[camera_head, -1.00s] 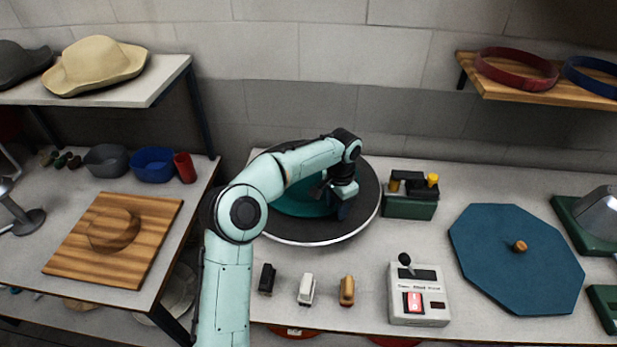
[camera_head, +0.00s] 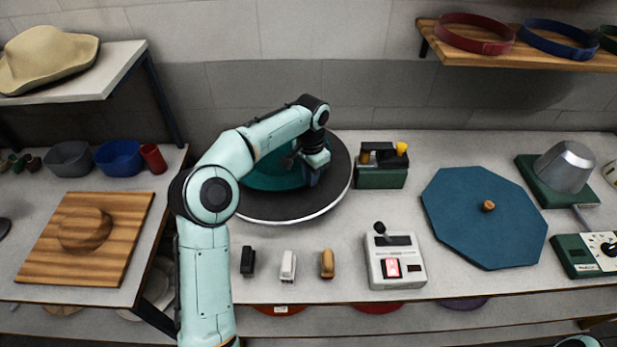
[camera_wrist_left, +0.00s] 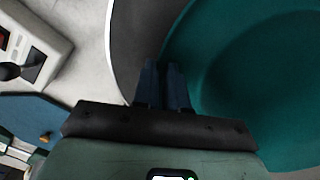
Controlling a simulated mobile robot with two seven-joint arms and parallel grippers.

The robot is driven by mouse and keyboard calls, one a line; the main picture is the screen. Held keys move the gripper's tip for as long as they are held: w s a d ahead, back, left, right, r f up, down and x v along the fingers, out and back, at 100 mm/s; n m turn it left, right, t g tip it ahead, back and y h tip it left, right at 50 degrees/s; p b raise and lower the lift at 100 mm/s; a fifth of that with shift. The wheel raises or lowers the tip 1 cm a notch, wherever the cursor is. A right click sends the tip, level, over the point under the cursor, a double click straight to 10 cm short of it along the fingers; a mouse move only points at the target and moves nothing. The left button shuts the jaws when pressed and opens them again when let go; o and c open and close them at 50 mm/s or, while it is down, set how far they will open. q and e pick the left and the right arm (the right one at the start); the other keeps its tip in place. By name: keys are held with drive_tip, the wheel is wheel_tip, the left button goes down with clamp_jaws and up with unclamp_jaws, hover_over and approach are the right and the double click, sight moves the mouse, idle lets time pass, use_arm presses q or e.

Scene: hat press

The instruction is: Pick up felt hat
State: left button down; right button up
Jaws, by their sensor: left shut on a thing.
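The felt hat (camera_head: 265,180) is teal and sits on the round dark plate (camera_head: 341,165) with a light rim, partly hidden behind my left arm. In the left wrist view the hat's wide teal brim and round crown (camera_wrist_left: 265,70) fill the right side. My left gripper (camera_head: 312,177) is at the hat's right edge. In the left wrist view its two blue-grey fingers (camera_wrist_left: 165,82) are close together at the brim's edge, shut on the brim. The bite itself is hard to see. My right gripper is not in view.
In front are small brushes (camera_head: 288,266) and a lever control box (camera_head: 395,258). A blue octagonal board (camera_head: 485,225) lies to the right. A tan hat (camera_head: 45,62) rests on the left shelf.

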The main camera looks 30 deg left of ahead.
use_arm(q)
wheel_tip(320, 180, up, 7)
drive_tip(key=shift+w+f+p, duration=0.1)
drive_tip(key=shift+w+p, duration=0.05)
drive_tip(key=shift+p, duration=0.25)
wheel_tip(320, 180, up, 11)
drive_tip(key=shift+f, duration=0.15)
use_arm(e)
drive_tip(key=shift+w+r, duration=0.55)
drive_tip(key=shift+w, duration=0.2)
use_arm(q)
drive_tip(key=c, duration=1.8)
unclamp_jaws()
clamp_jaws()
